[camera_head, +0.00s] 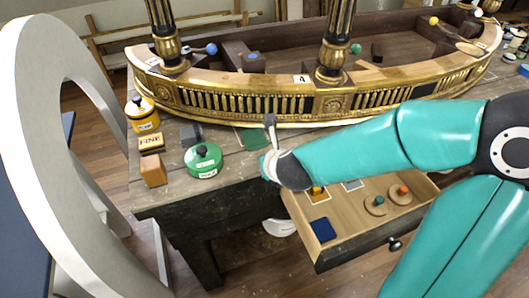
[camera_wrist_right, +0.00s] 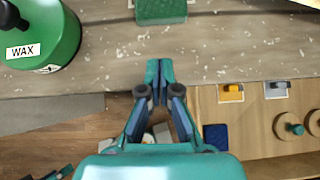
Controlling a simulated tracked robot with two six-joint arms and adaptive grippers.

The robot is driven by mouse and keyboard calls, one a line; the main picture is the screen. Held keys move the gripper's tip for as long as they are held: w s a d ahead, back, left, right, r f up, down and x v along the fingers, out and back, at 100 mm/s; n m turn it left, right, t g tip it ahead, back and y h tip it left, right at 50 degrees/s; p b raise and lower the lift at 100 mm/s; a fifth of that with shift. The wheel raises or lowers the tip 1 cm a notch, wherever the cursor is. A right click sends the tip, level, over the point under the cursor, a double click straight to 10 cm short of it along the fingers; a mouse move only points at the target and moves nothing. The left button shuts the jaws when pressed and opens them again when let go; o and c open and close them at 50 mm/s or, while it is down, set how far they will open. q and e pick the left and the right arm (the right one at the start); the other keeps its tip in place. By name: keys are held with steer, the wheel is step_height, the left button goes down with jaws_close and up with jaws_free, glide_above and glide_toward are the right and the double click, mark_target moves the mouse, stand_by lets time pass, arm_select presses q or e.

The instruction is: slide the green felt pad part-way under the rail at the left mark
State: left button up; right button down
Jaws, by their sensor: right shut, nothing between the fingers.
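The green felt pad (camera_head: 252,139) lies flat on the grey worktop, close to the front of the gilt rail (camera_head: 300,104). The pad also shows at the top of the right wrist view (camera_wrist_right: 161,10), where its far end is cut off. I cannot tell whether any of it is under the rail. My right gripper (camera_wrist_right: 160,68) is shut and empty, near the worktop's front edge, with a visible gap between its tips and the pad. In the head view my right arm largely hides it. I cannot make out the left mark. My left gripper is not in view.
A green wax tin (camera_head: 203,160), a yellow tin (camera_head: 142,114), a "FINE" block (camera_head: 151,142) and a wooden block (camera_head: 153,170) stand left of the pad. An open drawer (camera_head: 345,222) with small items juts out below. A pale curved frame (camera_head: 30,150) fills the left.

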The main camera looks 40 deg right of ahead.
mark_target(254, 139)
steer(key=w, duration=0.1)
steer(key=w+d+p, duration=0.1)
steer(key=w, duration=0.1)
steer(key=shift+w+f, duration=0.1)
steer(key=shift+w, duration=0.1)
steer(key=shift+w+d, duration=0.1)
steer(key=shift+w, duration=0.3)
steer(key=w, duration=0.2)
steer(key=w+d+p, duration=0.1)
steer(key=w, duration=0.1)
steer(key=shift+w+d, duration=0.1)
